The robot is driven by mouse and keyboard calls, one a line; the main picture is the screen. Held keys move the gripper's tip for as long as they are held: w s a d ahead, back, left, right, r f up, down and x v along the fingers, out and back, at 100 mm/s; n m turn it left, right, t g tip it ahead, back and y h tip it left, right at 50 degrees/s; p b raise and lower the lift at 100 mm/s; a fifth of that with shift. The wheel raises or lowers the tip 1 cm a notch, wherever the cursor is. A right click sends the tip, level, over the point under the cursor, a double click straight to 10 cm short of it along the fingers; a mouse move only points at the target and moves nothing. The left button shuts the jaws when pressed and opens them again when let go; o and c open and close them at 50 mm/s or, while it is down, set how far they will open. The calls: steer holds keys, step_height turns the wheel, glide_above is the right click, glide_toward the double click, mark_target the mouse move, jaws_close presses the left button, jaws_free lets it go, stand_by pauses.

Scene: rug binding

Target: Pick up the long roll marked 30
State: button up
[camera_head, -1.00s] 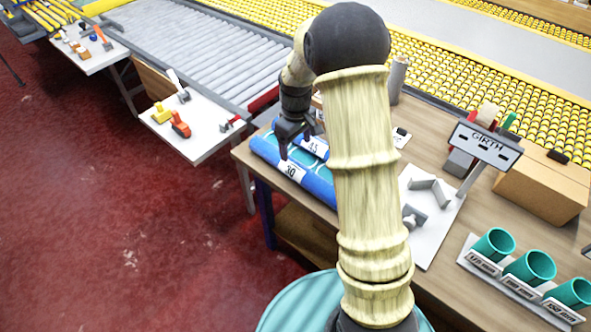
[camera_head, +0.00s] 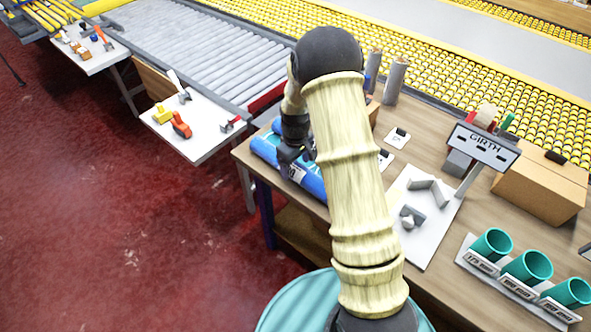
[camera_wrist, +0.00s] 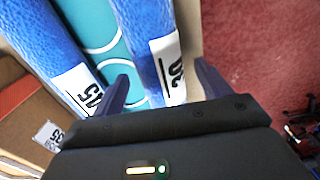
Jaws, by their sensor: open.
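The long blue roll marked 30 (camera_head: 312,185) lies along the front edge of the wooden table in the head view. In the wrist view the same roll (camera_wrist: 150,35) bears a white label reading 30. My gripper (camera_wrist: 163,82) is open, with one finger on each side of this roll near its label. I cannot tell whether the fingers touch it. In the head view my gripper (camera_head: 292,158) is low over the roll and hides part of its label. A second blue roll (camera_wrist: 35,40), labelled 45, lies beside it, with a teal strip between them.
Two grey cylinders (camera_head: 395,82) stand at the back. Red floor is open to the left.

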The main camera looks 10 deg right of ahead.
mark_target(295, 165)
steer(key=shift+f, duration=1.5)
steer(key=shift+w, duration=0.1)
steer(key=c, duration=1.2)
steer(key=shift+r, duration=0.15)
step_height(295, 165, up, 10)
steer(key=shift+f+b, duration=0.1)
steer(key=shift+b, duration=0.25)
